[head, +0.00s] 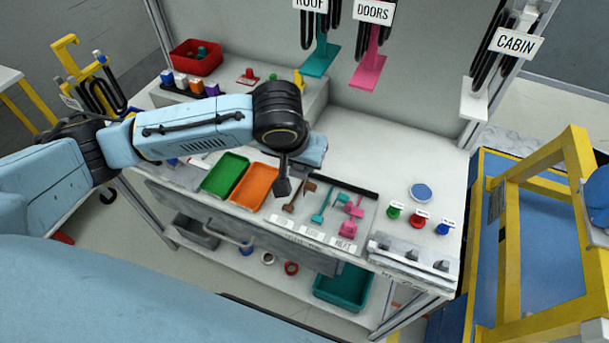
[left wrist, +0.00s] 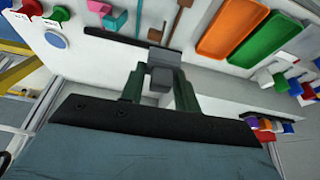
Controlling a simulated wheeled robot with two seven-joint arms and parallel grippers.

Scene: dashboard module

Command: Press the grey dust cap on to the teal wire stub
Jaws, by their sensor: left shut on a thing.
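My left gripper (left wrist: 160,88) is shut on a small grey block (left wrist: 162,78), which I take as the dust cap. The block shows between the two dark green fingers. In the head view my left arm reaches over the bench, and its fingertips and the cap cannot be made out. A teal wire stub (head: 321,211) lies on the bench between a brown one (head: 293,202) and a pink one (head: 349,217). The teal one also shows in the left wrist view (left wrist: 138,18), near the top and apart from the cap. My right gripper is not in view.
Green (head: 224,174) and orange (head: 256,186) trays stand left of the stubs. A black strip (head: 345,181) lies behind them. Green, red and blue knobs (head: 418,219) and a blue disc (head: 421,192) are at the right. Hanging connectors (head: 370,70) are at the back panel.

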